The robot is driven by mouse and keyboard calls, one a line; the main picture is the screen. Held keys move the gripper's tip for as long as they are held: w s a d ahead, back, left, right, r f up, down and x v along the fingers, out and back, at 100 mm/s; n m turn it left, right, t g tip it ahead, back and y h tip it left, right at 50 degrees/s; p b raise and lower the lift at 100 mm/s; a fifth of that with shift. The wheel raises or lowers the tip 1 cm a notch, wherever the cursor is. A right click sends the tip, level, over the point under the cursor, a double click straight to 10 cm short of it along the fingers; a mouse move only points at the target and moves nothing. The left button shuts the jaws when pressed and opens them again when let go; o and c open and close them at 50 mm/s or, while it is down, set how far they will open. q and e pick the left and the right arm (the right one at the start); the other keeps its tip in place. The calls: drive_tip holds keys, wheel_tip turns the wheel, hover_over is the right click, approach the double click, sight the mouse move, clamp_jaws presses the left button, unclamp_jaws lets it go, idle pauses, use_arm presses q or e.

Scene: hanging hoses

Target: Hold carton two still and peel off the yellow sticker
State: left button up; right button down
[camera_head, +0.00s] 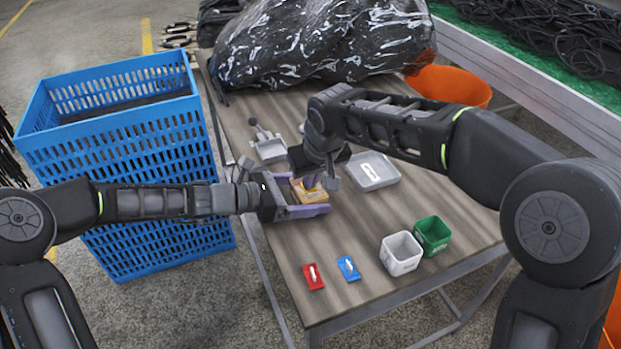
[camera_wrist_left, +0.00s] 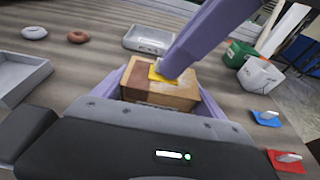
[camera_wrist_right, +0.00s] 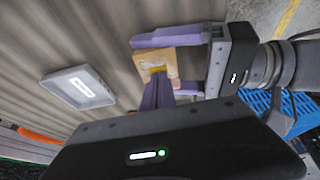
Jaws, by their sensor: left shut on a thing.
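The small brown carton (camera_head: 318,196) sits on the table between the purple fingers of my left gripper (camera_head: 311,193), which is shut on its sides. No number is readable on it. The yellow sticker (camera_wrist_left: 156,75) is on the carton's top, in the left wrist view (camera_wrist_left: 160,93), and also shows in the right wrist view (camera_wrist_right: 157,70). My right gripper (camera_head: 308,182) points down from above, its purple fingertips at the sticker and covering part of it. Its fingers are close together; whether they pinch the sticker is hidden.
White (camera_head: 401,254) and green (camera_head: 433,235) bins stand right. Red (camera_head: 313,277) and blue (camera_head: 348,268) tags lie in front. A blue crate (camera_head: 120,150) stands left of the table.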

drive_tip(key=shift+r, duration=0.7)
idle(1.0)
drive_tip(key=shift+r, duration=2.95)
use_arm(q)
drive_tip(key=o, duration=1.3)
drive_tip(key=v, duration=1.2)
drive_tip(key=shift+w, duration=0.1)
drive_tip(key=shift+r, duration=0.1)
use_arm(e)
drive_tip(key=shift+r, duration=0.1)
